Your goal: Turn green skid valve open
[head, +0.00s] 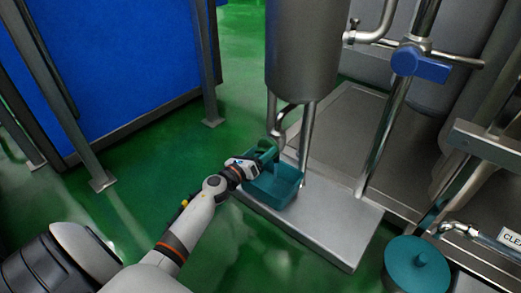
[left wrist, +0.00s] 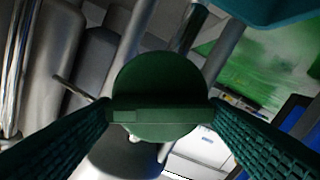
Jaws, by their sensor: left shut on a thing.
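The green skid valve (head: 267,146) is at the foot of the steel tank, above the skid. In the left wrist view it is a dark green disc (left wrist: 160,78) with a raised bar across its lower half. My left gripper (left wrist: 160,112) is shut on this valve, with one ribbed finger at each end of the bar. In the head view my left gripper (head: 256,160) reaches it from the lower left and partly hides it. I cannot tell from these frames how far the valve is turned. My right gripper is not in view.
A teal open bin (head: 273,188) sits on the steel skid (head: 340,218), just below the gripper. A steel tank (head: 302,50) stands on legs above. A blue valve handle (head: 421,65) is at upper right. A teal round lidded container (head: 417,268) is at lower right. Green floor is clear at left.

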